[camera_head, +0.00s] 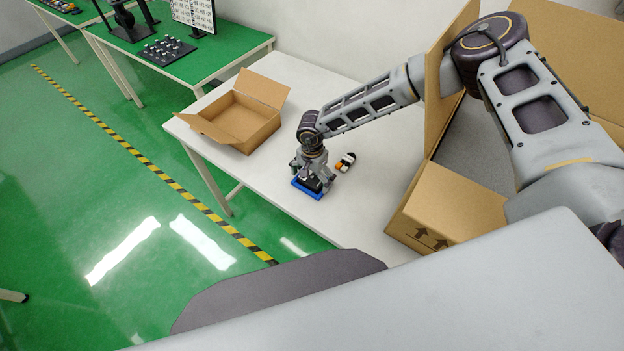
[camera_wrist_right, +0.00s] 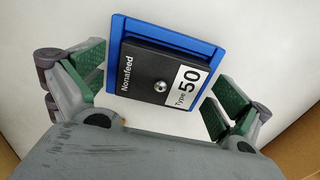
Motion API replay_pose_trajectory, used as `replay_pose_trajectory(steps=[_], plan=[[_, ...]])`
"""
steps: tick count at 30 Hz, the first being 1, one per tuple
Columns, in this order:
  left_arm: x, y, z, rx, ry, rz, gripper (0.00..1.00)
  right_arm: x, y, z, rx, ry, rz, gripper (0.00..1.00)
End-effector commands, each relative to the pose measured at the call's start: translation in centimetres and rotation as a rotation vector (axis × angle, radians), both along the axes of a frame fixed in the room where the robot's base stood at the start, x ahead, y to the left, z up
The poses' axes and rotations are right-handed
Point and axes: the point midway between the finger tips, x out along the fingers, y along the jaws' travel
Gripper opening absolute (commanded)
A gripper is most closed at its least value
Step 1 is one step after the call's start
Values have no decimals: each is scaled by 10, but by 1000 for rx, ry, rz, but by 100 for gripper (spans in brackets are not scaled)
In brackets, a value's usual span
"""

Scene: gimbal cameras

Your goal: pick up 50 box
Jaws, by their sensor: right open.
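The 50 box (camera_wrist_right: 162,75) is a black block on a blue base, marked "Nonafeed" and "Type 50", with a round metal knob on top. In the head view its blue edge (camera_head: 308,191) shows on the white table, mostly hidden under my right gripper (camera_head: 313,178). In the wrist view my right gripper (camera_wrist_right: 158,85) is open, with one green-padded finger on each side of the box. Gaps show between the pads and the box. My left gripper is in neither view.
A small orange, white and black item (camera_head: 345,162) lies just right of the gripper on the white table (camera_head: 290,220). An open cardboard box (camera_head: 250,120) stands at the table's left. A larger open carton (camera_head: 440,205) stands at right, beneath my right arm.

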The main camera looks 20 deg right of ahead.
Motion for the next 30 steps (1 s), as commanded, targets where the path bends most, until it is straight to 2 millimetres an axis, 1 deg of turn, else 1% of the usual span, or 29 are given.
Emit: replay_pose_trajectory(steps=[11,14,21,24,30], plan=[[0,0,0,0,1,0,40,0,0,0,0,0,0,100],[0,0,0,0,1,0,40,0,0,0,0,0,0,90],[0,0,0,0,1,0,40,0,0,0,0,0,0,59],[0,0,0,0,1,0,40,0,0,0,1,-1,0,48],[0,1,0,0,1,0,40,0,0,1,1,-1,0,48]])
